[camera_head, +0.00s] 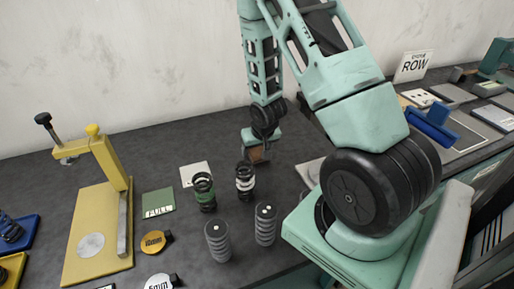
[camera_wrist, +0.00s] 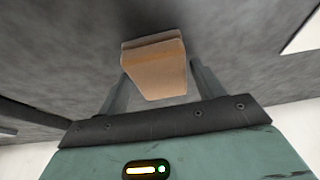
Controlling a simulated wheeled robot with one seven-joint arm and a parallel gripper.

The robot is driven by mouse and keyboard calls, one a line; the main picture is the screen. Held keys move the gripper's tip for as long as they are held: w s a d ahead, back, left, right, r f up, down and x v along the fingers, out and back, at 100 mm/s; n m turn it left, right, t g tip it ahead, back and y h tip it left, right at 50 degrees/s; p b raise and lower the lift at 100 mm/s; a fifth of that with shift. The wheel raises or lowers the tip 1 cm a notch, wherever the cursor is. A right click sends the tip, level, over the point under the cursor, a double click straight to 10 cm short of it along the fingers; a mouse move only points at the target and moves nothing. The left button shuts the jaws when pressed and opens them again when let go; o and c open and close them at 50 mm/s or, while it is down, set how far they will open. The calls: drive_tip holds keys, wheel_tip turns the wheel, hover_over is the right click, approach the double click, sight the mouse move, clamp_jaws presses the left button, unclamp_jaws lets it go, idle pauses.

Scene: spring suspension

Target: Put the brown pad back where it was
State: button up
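The brown pad (camera_wrist: 155,68) is a small tan-brown block. In the wrist view it sits between the two fingers of my gripper (camera_wrist: 157,80), with a finger close against each side, so the gripper looks shut on it. In the head view my gripper (camera_head: 258,150) is at the back middle of the dark table, and the brown pad (camera_head: 256,156) shows small just under it. I cannot tell whether the pad touches the table. Which spot the pad came from is not clear from these frames.
A white card (camera_head: 196,174) and green PULL card (camera_head: 158,202) lie left. A yellow press (camera_head: 112,190) stands farther left. A blue holder (camera_head: 432,126) is right.

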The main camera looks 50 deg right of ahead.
drive_tip(key=shift+o, duration=0.4)
drive_tip(key=shift+r, duration=0.1)
drive_tip(key=shift+r, duration=0.2)
drive_tip(key=v, duration=1.2)
drive_tip(key=s+a+r+n+g+y, duration=0.1)
drive_tip(key=a+r+n, duration=0.15)
drive_tip(key=a, duration=0.75)
drive_tip(key=s+a+r+n+y, duration=0.15)
drive_tip(key=a+n, duration=0.25)
drive_tip(key=a, duration=0.6)
drive_tip(key=s+a+r+n+g, duration=0.1)
drive_tip(key=s+a+r+n, duration=0.2)
drive_tip(key=s+a, duration=0.3)
drive_tip(key=s+a+r+n+g, duration=0.2)
drive_tip(key=s+a+n, duration=0.1)
drive_tip(key=s+a, duration=0.4)
drive_tip(key=shift+s+r, duration=0.35)
drive_tip(key=shift+s, duration=0.3)
drive_tip(key=shift+a+n, duration=0.1)
drive_tip(key=shift+n, duration=0.15)
